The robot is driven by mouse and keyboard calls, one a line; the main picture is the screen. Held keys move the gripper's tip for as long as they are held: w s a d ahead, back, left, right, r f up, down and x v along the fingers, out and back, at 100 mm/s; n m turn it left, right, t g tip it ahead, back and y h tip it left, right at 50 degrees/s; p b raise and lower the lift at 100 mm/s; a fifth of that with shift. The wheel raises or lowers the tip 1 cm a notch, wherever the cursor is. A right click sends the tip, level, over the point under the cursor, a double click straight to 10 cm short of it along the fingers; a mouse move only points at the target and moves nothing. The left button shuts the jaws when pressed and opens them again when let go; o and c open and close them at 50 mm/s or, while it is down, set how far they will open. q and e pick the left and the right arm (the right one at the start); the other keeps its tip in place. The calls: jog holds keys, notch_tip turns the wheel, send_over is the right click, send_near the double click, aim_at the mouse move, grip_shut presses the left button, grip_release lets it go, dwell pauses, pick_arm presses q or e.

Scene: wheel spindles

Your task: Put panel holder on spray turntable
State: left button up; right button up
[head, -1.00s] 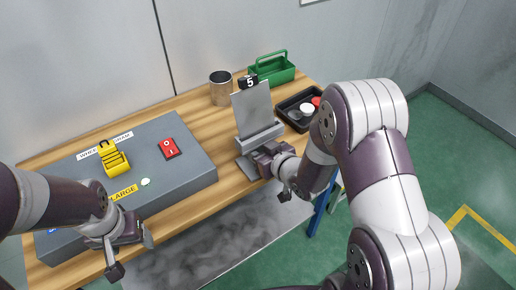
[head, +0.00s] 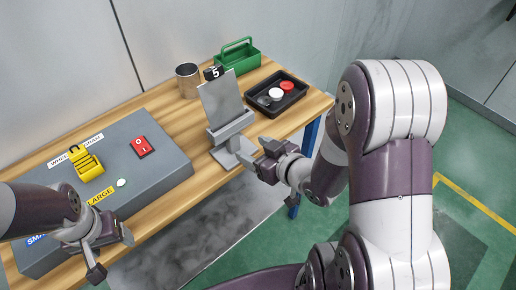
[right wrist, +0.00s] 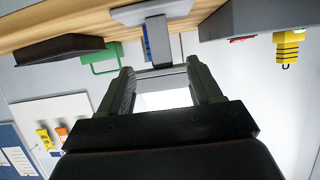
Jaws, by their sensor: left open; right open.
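The panel holder (head: 231,125) is a grey stand with a flat grey panel (head: 221,98) leaning upright in it. It stands near the front edge of the wooden table. My left gripper (head: 112,254) is open and empty at the front of the grey box. I cannot pick out a separate spray turntable.
The grey box (head: 165,172) carries a yellow part (head: 87,165) and a red switch (head: 142,147). Floor at right is open.

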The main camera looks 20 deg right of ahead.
jog(key=s+d+f+m+g+h, duration=0.15)
jog(key=s+m+g+h, duration=0.3)
jog(key=s+g, duration=0.55)
jog(key=n+t+y+p, duration=0.5)
jog(key=t+p, duration=0.4)
jog(key=t, duration=0.1)
send_near(235, 140)
jog(key=shift+m+h, duration=0.25)
jog(key=x, duration=1.2)
jog(key=shift+w+a+f, duration=0.2)
jog(key=shift+w, duration=0.05)
jog(key=shift+w+a+f, duration=0.1)
jog(key=shift+w+f, duration=0.05)
jog(key=shift+w, duration=0.2)
jog(key=shift+s, duration=0.1)
jog(key=c, duration=0.8)
grip_shut()
